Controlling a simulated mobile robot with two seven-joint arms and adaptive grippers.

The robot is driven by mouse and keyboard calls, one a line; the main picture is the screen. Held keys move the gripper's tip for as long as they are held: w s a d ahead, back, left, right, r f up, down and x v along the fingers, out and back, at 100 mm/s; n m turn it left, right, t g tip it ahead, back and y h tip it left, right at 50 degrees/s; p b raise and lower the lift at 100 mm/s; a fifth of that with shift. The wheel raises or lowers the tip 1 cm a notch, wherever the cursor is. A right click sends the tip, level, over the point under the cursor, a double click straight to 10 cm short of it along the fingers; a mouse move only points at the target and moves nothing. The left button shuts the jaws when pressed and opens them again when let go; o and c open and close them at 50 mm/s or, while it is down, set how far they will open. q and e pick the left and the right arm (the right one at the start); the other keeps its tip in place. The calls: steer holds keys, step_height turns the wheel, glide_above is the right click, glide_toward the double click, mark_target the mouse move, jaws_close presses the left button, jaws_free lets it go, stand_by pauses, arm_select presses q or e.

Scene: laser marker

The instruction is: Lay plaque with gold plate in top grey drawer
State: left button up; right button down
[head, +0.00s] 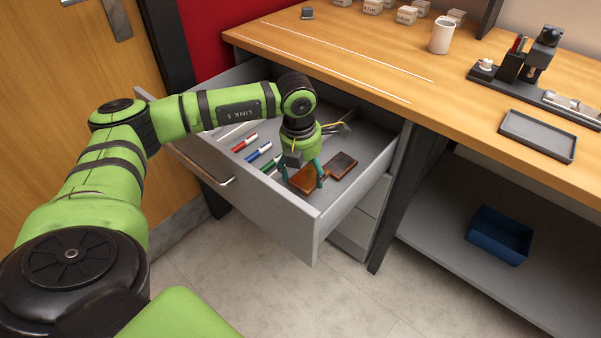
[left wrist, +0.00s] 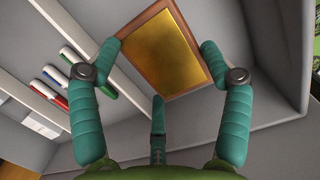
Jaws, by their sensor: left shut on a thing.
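The plaque with the gold plate (head: 304,181) has a brown wooden rim; its gold face fills the middle of the left wrist view (left wrist: 163,52). My left gripper (head: 302,174) is inside the open top grey drawer (head: 270,205), with its teal fingers shut on the plaque's edges. The plaque is over the drawer's front right part; I cannot tell whether it touches the floor. A second brown plaque (head: 342,165) with a darker face lies just right of it in the drawer. My right gripper is not in view.
Red, blue and green markers (head: 258,152) lie in the drawer's left part. The wooden desk (head: 350,55) holds a white mug (head: 441,36), a grey tray (head: 538,135) and a black marking machine (head: 530,60). A blue bin (head: 499,236) sits on the lower shelf.

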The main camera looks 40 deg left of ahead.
mark_target(305, 186)
arm_select(q)
step_height(305, 186, down, 6)
steer(key=shift+r, duration=0.2)
steer(key=shift+f, duration=0.2)
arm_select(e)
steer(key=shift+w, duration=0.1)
arm_select(q)
steer(key=shift+f, duration=0.1)
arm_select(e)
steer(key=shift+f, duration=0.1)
arm_select(q)
steer(key=o, duration=0.9)
steer(key=shift+o, duration=1.1)
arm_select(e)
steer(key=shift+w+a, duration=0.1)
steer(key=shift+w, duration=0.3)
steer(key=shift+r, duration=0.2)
